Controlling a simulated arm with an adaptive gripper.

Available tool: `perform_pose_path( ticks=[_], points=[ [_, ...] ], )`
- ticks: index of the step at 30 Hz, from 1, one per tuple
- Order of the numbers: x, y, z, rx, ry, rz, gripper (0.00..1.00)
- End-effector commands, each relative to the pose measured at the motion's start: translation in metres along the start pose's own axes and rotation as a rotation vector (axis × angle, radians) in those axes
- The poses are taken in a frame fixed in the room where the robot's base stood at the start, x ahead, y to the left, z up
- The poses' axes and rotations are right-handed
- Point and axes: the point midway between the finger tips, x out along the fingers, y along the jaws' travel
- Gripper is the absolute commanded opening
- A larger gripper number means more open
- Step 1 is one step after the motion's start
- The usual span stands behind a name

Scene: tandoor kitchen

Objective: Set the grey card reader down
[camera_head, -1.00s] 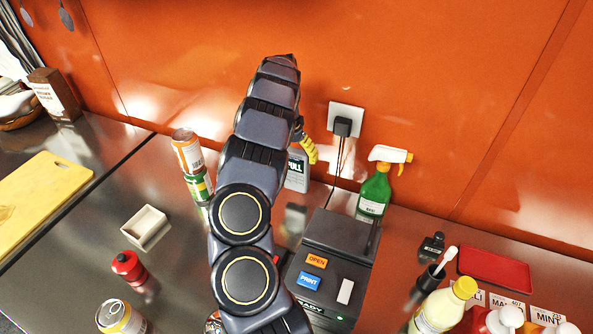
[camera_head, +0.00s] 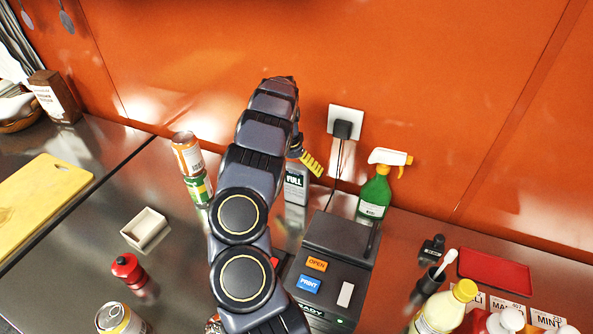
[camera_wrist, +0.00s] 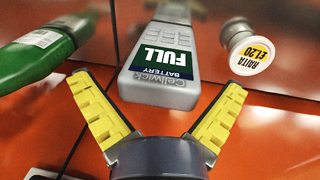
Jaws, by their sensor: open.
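The grey card reader (camera_head: 296,190) stands upright on the steel counter near the orange wall, partly hidden behind my arm in the head view. Its screen reads "FULL". In the wrist view the card reader (camera_wrist: 160,85) lies between my two yellow fingers, with a gap visible on each side. My gripper (camera_wrist: 157,86) is open around its top end. In the head view one yellow finger (camera_head: 312,164) shows just above and right of the reader; the other is hidden behind my arm.
A black ticket printer (camera_head: 335,245) stands in front. Stacked cans (camera_head: 190,165) stand left. A white pot labelled raita (camera_wrist: 247,42) is close by. A cable hangs from the wall plug (camera_head: 343,128).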

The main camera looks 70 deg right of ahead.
Motion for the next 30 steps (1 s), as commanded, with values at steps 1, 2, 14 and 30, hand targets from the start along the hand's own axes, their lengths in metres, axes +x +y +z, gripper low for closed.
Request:
perform_pose_path(
  ticks=[1, 2, 14, 30],
  points=[
    [0.0, 0.0, 0.0, 0.0, 0.0, 0.0, 1.0],
    [-0.001, 0.0, 0.0, 0.0, 0.0, 0.0, 1.0],
    [-0.068, -0.001, -0.001, -0.001, 0.007, -0.003, 1.0],
    [-0.123, 0.0, 0.0, 0.0, -0.002, 0.0, 1.0]
  ],
)
